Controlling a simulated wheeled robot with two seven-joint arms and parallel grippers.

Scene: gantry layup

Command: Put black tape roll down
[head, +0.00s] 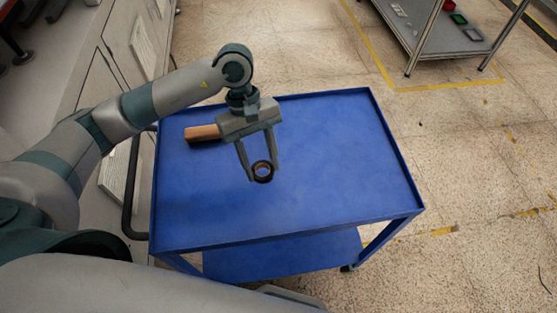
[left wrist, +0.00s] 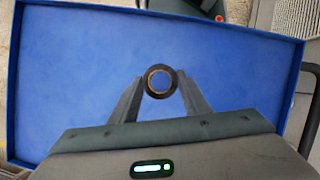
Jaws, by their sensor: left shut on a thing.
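The black tape roll (head: 262,171) is a small dark ring with a brownish inner core. My left gripper (head: 262,174) is shut on it, with one finger on each side, over the blue cart top (head: 330,150). The roll also shows between the fingertips in the left wrist view (left wrist: 160,81). I cannot tell how far the roll is above the cart's surface. My right gripper is in neither view.
A brown block (head: 202,133) lies on the cart's left part, partly behind my gripper. The cart has a raised blue rim, and its right and front parts are clear. A grey shelf cart (head: 440,35) stands at the back right.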

